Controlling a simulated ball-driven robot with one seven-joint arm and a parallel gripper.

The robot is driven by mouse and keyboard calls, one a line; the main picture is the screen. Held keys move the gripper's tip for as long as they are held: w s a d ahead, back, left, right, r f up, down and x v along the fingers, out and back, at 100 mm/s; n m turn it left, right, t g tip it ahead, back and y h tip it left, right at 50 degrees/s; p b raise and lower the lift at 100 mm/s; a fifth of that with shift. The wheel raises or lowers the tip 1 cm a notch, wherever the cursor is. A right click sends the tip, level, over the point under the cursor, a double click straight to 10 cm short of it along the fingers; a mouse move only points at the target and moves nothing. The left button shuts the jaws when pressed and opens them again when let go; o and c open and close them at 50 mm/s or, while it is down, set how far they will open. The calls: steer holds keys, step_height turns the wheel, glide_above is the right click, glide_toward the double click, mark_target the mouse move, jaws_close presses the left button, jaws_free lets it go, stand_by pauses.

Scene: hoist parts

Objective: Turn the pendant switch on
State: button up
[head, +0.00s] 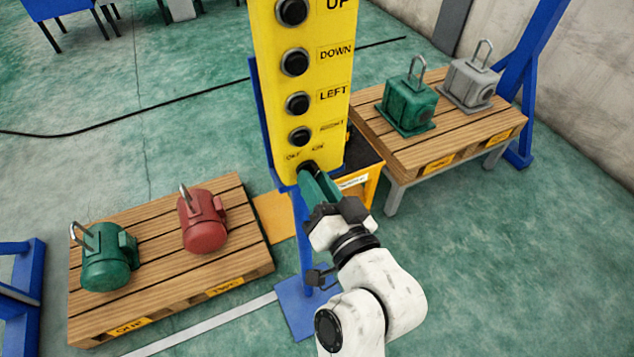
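The yellow pendant (272,82) stands upright on a blue post in the head view. It has black round buttons labelled UP, DOWN and LEFT, and a lower one with a blurred label. The pendant switch (306,167) is at the bottom of the panel, under a small OFF/ON-like label. My gripper (311,176) is at the switch, its green fingers reaching up to the panel's lower edge. The fingers largely cover the switch, so its setting is hidden. I cannot tell whether the fingers are shut on it or only beside it.
A pallet (160,285) at the lower left holds a green motor (107,262) and a red motor (203,222). A raised pallet (455,140) at the right holds a green gearbox (407,103) and a grey gearbox (470,84). A black cable (150,103) crosses the floor behind.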

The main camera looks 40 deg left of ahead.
steer(key=shift+o, duration=1.1)
steer(key=b+v, duration=0.2)
steer(key=v, duration=0.8)
steer(key=shift+s+d, duration=0.15)
steer(key=shift+d, duration=0.25)
